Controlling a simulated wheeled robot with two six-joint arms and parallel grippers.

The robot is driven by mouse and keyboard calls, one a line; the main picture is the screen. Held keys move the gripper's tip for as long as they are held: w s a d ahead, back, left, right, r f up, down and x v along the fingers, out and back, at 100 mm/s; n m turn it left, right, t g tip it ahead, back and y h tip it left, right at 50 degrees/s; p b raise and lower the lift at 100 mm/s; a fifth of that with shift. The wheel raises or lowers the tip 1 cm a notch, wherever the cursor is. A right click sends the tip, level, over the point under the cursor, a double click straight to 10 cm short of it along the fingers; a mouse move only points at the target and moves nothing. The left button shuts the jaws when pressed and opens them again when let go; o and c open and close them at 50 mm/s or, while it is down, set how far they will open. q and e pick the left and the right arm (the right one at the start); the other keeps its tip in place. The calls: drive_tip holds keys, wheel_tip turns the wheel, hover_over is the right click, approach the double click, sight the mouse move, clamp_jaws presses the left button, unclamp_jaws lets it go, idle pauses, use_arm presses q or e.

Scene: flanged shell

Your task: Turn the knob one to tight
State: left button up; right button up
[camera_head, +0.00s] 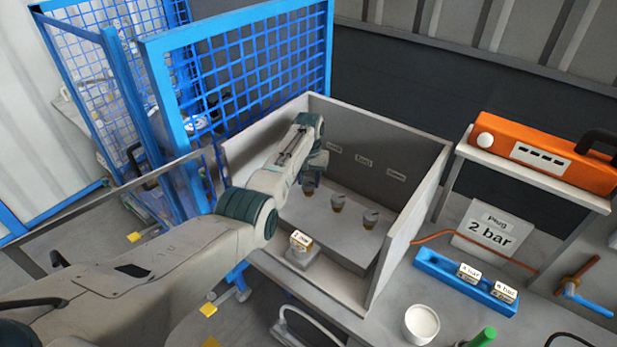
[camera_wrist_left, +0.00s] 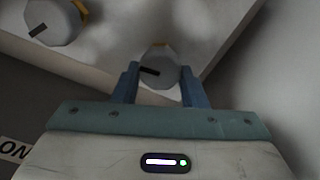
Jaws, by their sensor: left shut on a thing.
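Three grey knobs with dark pointer marks and yellowish bases stand in a row on the ledge inside the open grey box. My left gripper (camera_head: 314,172) reaches down over the leftmost knob (camera_head: 309,187) in the head view and partly hides it. In the left wrist view my left gripper (camera_wrist_left: 160,88) has its blue fingers shut on this knob (camera_wrist_left: 160,68), one on each side. Its dark mark points left there. The middle knob (camera_head: 338,203) also shows in the left wrist view (camera_wrist_left: 52,22). The third knob (camera_head: 371,218) stands to the right. My right gripper is not in view.
The box wall (camera_head: 408,220) rises close around the knobs. Small labels (camera_head: 363,160) are on its back wall, too small to read. A labelled block (camera_head: 302,250) stands at the front. Right are a blue tray (camera_head: 435,263), a "2 bar" sign (camera_head: 490,232) and a white cup (camera_head: 421,324).

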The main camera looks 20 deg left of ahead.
sight(309, 181)
use_arm(q)
drive_tip(key=shift+w+r+m, duration=0.1)
drive_tip(key=shift+r+m, duration=0.05)
drive_tip(key=shift+m, duration=0.45)
drive_tip(key=o, duration=0.8)
drive_tip(key=shift+o, duration=0.8)
wheel_tip(309, 181, up, 11)
drive_tip(key=b, duration=0.2)
drive_tip(key=shift+b, duration=0.3)
drive_tip(key=shift+f, duration=0.2)
